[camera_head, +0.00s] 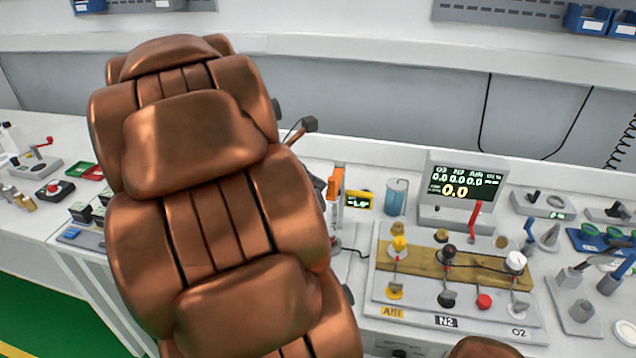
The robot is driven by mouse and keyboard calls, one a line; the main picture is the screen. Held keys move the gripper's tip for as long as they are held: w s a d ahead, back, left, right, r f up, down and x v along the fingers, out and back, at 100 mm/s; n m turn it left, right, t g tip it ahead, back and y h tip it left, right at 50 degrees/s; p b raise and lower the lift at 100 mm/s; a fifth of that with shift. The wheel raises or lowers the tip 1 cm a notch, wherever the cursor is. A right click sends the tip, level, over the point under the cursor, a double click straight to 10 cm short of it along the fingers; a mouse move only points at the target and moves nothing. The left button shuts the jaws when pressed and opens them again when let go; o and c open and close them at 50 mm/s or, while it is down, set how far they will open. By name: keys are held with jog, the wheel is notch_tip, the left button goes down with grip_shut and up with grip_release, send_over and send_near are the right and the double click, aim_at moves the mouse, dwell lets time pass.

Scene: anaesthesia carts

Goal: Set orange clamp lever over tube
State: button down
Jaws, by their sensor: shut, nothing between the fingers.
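An orange upright part (336,187), which looks like the clamp lever, stands on the bench just right of my large brown arm. It is close to a small dark display with a yellow frame (360,201). Its lower part and the area to its left are partly hidden by my arm. I cannot make out the tube at the clamp, or whether the lever lies over it. My gripper cannot be made out; my arm covers the left middle of the view.
A blue translucent cylinder (396,197) stands right of the orange part. Small devices crowd the bench at both sides.

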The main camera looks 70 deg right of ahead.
jog(key=shift+w+d, duration=0.1)
jog(key=shift+w, duration=0.1)
jog(key=w+a+f+b+v, duration=0.1)
jog(key=f+v, duration=0.1)
jog(key=v, duration=1)
jog(key=shift+w+a+r, duration=0.25)
jog(key=shift+w+a, duration=0.1)
jog(key=shift+a, duration=0.1)
